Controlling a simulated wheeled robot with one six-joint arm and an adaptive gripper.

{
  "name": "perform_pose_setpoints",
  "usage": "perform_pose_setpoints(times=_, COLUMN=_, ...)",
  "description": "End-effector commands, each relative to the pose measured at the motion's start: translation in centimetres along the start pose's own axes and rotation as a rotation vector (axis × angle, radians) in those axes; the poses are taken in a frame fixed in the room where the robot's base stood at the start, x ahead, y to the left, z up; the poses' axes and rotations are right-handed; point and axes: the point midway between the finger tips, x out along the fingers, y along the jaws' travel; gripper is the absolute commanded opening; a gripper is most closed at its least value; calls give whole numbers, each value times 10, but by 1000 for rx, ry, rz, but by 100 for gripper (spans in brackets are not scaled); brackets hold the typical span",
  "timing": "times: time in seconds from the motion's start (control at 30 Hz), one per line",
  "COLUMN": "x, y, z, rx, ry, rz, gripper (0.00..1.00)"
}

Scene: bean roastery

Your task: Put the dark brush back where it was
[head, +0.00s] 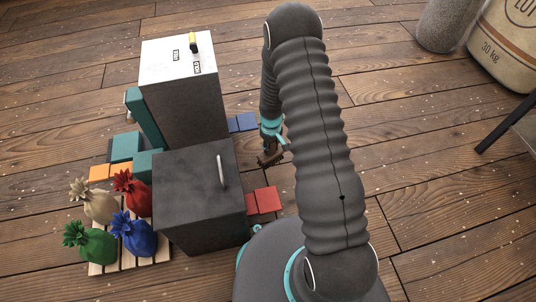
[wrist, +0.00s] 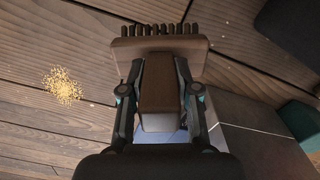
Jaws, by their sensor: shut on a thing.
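The dark brown brush (wrist: 158,48) is in my gripper (wrist: 160,98). In the wrist view its handle (wrist: 158,92) lies between the two fingers, and its wide head with dark bristles points away from me. In the head view the brush (head: 270,158) shows small and dark below my gripper (head: 274,140), to the right of the grey boxes. My arm hides part of the floor around it. I cannot tell how high above the floor the brush is.
A white-topped box (head: 157,66) and a dark grey box (head: 190,172) stand left. Blue tiles (head: 241,122) and red tiles (head: 264,201) lie beside them. Coloured sacks (head: 138,238) sit on a pallet (head: 162,256). Spilled grains (wrist: 62,86) lie on the floor.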

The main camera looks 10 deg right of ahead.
Motion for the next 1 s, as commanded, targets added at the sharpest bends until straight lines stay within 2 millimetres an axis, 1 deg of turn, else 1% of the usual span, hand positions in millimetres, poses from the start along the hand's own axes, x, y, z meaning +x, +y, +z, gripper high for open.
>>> perform_pose_setpoints(times=0.1, x=6, y=-7, z=-6, rx=1, ry=0, rz=0, gripper=0)
perform_pose_setpoints(times=0.27, x=14, y=-8, z=-8, rx=1, ry=-1, rz=0, gripper=0)
perform_pose_setpoints(times=0.5, x=45, y=-8, z=-7, rx=1, ry=-1, rz=-1, gripper=0)
perform_pose_setpoints(times=0.77, x=46, y=-8, z=-8, rx=1, ry=0, rz=0, gripper=0)
perform_pose_setpoints(times=0.9, x=50, y=-8, z=-8, rx=1, ry=0, rz=0, gripper=0)
perform_pose_setpoints(times=0.93, x=50, y=-8, z=-7, rx=1, ry=0, rz=0, gripper=33)
perform_pose_setpoints(times=0.97, x=50, y=-8, z=-7, rx=1, ry=0, rz=0, gripper=41)
perform_pose_setpoints(times=1.0, x=49, y=-8, z=-7, rx=1, ry=0, rz=0, gripper=51)
